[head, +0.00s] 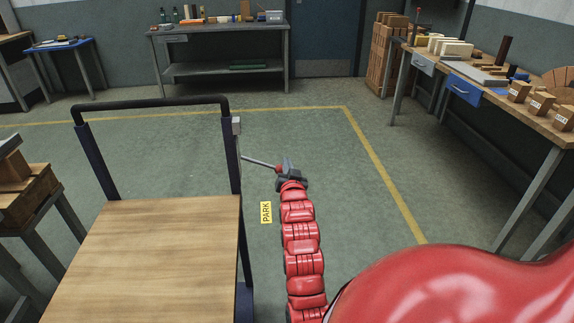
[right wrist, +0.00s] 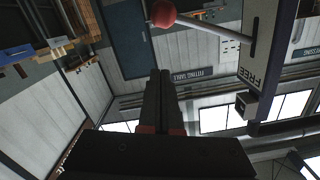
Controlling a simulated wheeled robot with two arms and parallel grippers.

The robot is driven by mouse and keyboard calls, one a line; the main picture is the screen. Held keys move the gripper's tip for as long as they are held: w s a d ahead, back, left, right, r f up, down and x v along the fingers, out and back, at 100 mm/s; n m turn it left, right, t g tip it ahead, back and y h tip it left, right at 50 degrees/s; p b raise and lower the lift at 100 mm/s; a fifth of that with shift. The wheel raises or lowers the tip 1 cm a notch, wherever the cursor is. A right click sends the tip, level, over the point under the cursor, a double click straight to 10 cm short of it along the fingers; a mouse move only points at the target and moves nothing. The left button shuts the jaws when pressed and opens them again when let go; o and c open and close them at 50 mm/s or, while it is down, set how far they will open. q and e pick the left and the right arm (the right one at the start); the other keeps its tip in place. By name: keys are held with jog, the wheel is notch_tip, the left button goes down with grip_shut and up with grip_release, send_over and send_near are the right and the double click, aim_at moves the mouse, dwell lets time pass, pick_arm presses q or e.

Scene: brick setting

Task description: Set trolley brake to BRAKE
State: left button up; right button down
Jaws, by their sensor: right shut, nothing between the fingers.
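The trolley (head: 150,250) stands left of centre, with a wooden deck and a black push handle (head: 150,101). Its brake lever (head: 260,162) is a grey rod sticking out to the right from the right post, ending in a red knob. In the right wrist view the red knob (right wrist: 163,13) is at the top, and the rod runs to a plate (right wrist: 258,55) marked FREE. My right gripper (head: 288,168) is shut and empty beside the knob; its fingertips (right wrist: 160,73) point toward the knob with a gap in that picture. My left gripper is out of view.
A yellow PARK label (head: 265,212) lies on the floor right of the trolley. A workbench (head: 490,85) with blocks stands at the right, a shelf bench (head: 220,50) at the back. Open floor lies behind the trolley. A wooden crate (head: 28,195) on a stand is close at left.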

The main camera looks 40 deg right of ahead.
jog(key=v, duration=0.7)
jog(key=shift+a+f, duration=0.1)
jog(key=shift+f, duration=0.05)
dwell(0.3)
